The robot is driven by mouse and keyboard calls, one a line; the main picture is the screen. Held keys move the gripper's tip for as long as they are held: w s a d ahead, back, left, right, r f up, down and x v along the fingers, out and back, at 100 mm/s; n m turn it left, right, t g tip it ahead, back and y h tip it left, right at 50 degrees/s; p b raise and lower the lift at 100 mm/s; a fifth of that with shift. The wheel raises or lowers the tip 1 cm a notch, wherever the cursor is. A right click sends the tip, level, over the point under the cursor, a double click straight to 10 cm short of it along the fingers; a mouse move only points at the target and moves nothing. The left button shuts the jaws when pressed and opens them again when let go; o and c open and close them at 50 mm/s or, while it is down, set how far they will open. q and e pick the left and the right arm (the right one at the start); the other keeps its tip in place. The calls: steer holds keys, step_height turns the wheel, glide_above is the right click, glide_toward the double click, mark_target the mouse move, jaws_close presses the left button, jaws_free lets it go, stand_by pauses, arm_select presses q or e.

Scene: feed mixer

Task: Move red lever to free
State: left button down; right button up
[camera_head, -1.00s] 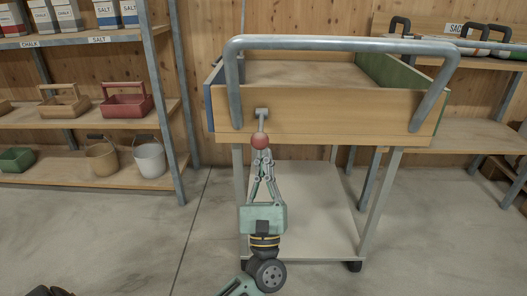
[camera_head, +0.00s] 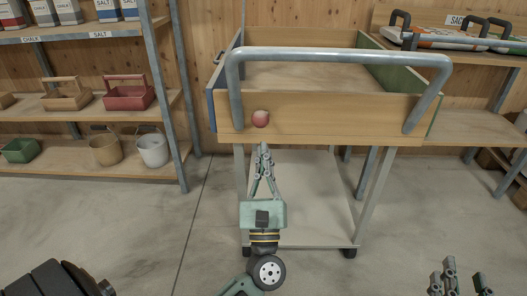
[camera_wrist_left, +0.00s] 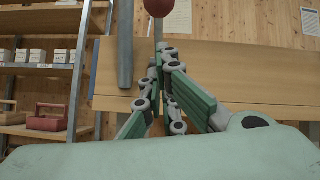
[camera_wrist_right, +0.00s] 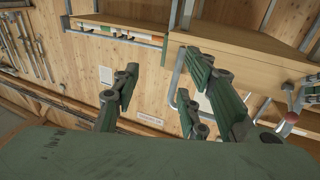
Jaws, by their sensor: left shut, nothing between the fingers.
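The red lever shows as a round red knob (camera_head: 261,119) in front of the wooden front panel of the cart (camera_head: 330,115), near its left side. In the left wrist view the knob (camera_wrist_left: 158,6) is at the top edge, with a short grey shaft below it. My left gripper (camera_head: 263,148) is shut and empty just below the knob, with a small gap in the head view. My right gripper (camera_head: 458,275) is at the bottom right, far from the lever. Its fingers stand apart and empty in the right wrist view (camera_wrist_right: 164,75). The lever's pivot is hidden in the head view.
A grey tubular handle (camera_head: 340,56) arches over the cart's front, its left post close to the knob. A shelf rack (camera_head: 110,170) with baskets and buckets stands left. Another shelf (camera_head: 465,128) stands right. The concrete floor in front is mostly clear.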

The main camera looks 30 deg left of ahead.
mark_target(261, 117)
steer(key=s+d+f+g+h+p, duration=0.25)
steer(key=s+f+g, duration=0.25)
steer(key=f, duration=0.3)
steer(key=s+d+f+g+h+p, duration=0.1)
steer(key=s+d+f+g+p, duration=0.15)
steer(key=s+f+g, duration=0.45)
steer(key=s+d+f+g+p, duration=0.2)
steer(key=s, duration=0.4)
arm_select(q)
steer(key=shift+s+d+r+g+h+p, duration=0.2)
steer(key=shift+r+g+h+p, duration=0.35)
steer(key=shift+r+g+p, duration=0.5)
steer(key=shift+s+d+r+g+h+p, duration=0.1)
steer(key=shift+s+r+g+h+p, duration=0.2)
steer(key=shift+r+g+h+p, duration=0.75)
arm_select(e)
step_height(261, 117, down, 17)
steer(key=g, duration=0.1)
steer(key=shift+s+f+m+h+p, duration=0.15)
steer(key=shift+s+m+h+p, duration=0.05)
steer(key=shift+m+h+p, duration=0.15)
arm_select(q)
steer(key=shift+f+t+y, duration=0.35)
steer(key=shift+t+y, duration=0.15)
arm_select(e)
steer(key=shift+g, duration=0.3)
